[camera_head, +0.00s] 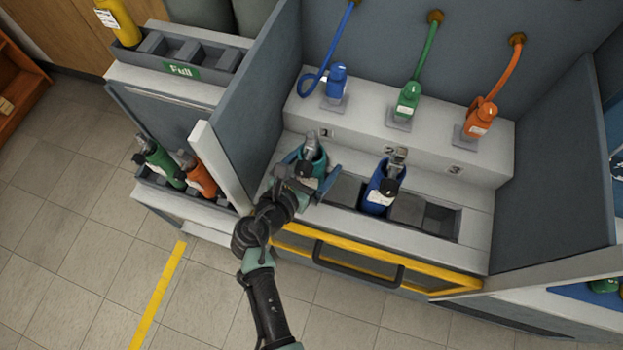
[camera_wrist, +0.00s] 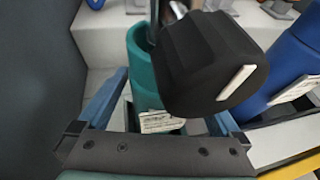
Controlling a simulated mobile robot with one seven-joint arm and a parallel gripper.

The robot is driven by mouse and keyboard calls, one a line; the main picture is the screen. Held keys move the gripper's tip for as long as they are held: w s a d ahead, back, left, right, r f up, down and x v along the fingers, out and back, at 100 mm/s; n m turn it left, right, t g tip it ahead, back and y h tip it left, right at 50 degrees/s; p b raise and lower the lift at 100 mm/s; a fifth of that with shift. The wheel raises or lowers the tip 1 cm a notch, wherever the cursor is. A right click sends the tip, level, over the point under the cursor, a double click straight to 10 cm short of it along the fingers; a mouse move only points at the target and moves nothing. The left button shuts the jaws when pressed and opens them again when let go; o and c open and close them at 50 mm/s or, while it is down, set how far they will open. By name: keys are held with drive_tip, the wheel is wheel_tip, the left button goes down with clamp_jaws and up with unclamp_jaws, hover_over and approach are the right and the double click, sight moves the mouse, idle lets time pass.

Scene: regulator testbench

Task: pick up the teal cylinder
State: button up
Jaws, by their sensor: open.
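The teal cylinder (camera_head: 314,160) stands in the left end of the bench's grey slot tray, with a metal valve and a black knob at its top. In the wrist view the teal cylinder (camera_wrist: 145,72) shows a white label low on its side, and its black knob (camera_wrist: 212,62) hides part of it. My gripper (camera_head: 320,185) is open at the cylinder, with one blue finger on each side of it. In the wrist view the fingers of my gripper (camera_wrist: 160,112) flank the body. I cannot tell whether either finger touches it.
A blue cylinder (camera_head: 378,188) stands to the right in the same tray (camera_head: 407,208). Blue, green and orange hose connectors sit on the ledge behind. A grey partition (camera_head: 257,95) rises close on the left. A yellow rail (camera_head: 375,256) and dark handle run along the front.

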drive_tip(key=shift+x, duration=0.9)
drive_tip(key=shift+a, duration=0.1)
drive_tip(key=c, duration=1.5)
drive_tip(key=shift+w+r, duration=0.1)
drive_tip(key=shift+r, duration=0.05)
clamp_jaws()
wheel_tip(320, 180, up, 18)
drive_tip(key=p, duration=0.3)
drive_tip(key=shift+p, duration=0.35)
